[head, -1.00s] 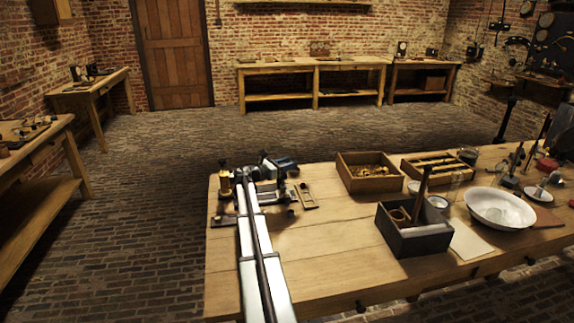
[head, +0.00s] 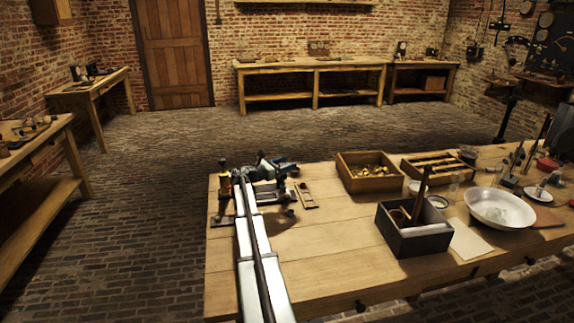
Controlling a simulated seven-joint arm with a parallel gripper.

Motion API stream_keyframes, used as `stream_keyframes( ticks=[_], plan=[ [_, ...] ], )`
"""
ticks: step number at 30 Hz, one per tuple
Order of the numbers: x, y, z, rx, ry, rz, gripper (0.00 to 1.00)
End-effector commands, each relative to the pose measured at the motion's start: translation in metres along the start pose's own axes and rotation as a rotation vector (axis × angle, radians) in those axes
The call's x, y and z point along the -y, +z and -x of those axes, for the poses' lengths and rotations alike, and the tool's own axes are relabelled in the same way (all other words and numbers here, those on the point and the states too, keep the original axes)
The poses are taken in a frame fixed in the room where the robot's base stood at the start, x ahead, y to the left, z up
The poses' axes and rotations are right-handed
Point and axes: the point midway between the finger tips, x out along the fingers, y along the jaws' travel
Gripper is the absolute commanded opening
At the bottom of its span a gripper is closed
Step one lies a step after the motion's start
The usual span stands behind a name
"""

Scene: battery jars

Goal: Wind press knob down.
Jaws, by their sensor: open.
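The press (head: 225,186) stands at the far left corner of the workbench. It has a brass-coloured body and a small dark knob (head: 223,162) at its top. My arm reaches up from the bottom, and its end lies right beside the press. My gripper (head: 264,168) is small and dark in the head view, just right of the press, and looks apart from the knob. Its jaws are open; the fingertips are too small to make out clearly. My arm hides the lower right part of the press.
A flat wooden piece (head: 306,196) lies right of the press. A wooden box with brass parts (head: 368,184), a dark box (head: 413,240) and a white bowl (head: 499,222) stand further right on the workbench (head: 330,262). The front left of the bench top is mostly clear.

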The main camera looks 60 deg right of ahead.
Motion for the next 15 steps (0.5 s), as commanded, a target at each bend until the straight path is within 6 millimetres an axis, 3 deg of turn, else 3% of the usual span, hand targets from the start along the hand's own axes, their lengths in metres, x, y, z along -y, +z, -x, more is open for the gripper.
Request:
stream_keyframes(
  ticks=[15],
  plan=[
    [0.001, 0.000, 0.095, -0.001, 0.002, 0.000, 0.63]
  ],
)
